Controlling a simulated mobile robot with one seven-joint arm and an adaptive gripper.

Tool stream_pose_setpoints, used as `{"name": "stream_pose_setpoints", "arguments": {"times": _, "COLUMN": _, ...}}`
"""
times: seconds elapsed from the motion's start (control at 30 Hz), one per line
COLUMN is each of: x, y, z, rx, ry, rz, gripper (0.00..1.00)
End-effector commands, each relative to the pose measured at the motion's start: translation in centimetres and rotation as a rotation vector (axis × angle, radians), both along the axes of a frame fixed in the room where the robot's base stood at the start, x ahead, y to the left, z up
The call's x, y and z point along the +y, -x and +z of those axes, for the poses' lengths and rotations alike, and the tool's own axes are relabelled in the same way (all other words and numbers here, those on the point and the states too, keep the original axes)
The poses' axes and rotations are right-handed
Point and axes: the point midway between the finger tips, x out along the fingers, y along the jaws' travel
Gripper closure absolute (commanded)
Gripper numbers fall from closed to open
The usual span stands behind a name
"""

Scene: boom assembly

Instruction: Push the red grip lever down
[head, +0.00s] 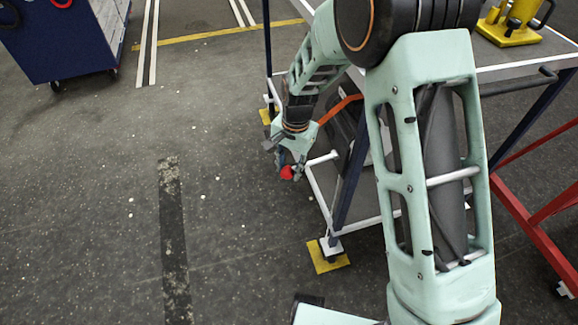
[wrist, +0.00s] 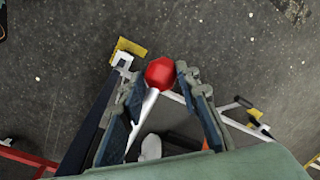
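The red grip lever's round red knob (wrist: 160,72) sits at the end of a thin pale rod (wrist: 143,118). In the wrist view the knob shows at the tips of my gripper (wrist: 161,84), with the rod running back between the fingers. The fingers are apart, with a gap on the right of the rod; the left finger is close to the knob, and I cannot tell if it touches. In the head view the red knob (head: 287,172) shows at my gripper (head: 283,162), beside the cart's left end. The rod's base is hidden.
A cart with a blue and white frame (head: 343,200) stands under my arm, its feet on yellow plates (head: 328,258). A red frame (head: 540,215) is at right. A blue cabinet (head: 65,45) stands at upper left. The floor at left is clear.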

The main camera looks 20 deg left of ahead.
Motion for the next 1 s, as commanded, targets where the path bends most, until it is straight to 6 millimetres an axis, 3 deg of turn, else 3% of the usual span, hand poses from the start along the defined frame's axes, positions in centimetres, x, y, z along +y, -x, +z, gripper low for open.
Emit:
{"name": "stream_pose_setpoints", "arguments": {"times": 0.17, "x": 0.3, "y": -0.2, "z": 0.1, "rx": -0.006, "ry": -0.005, "rz": 0.005, "gripper": 1.00}}
{"name": "stream_pose_setpoints", "arguments": {"times": 0.63, "x": 0.5, "y": -0.2, "z": -0.5, "rx": -0.033, "ry": 0.032, "rz": 0.014, "gripper": 1.00}}
{"name": "stream_pose_setpoints", "arguments": {"times": 1.0, "x": 0.1, "y": -0.3, "z": -3.5, "rx": -0.138, "ry": 0.210, "rz": 0.020, "gripper": 1.00}}
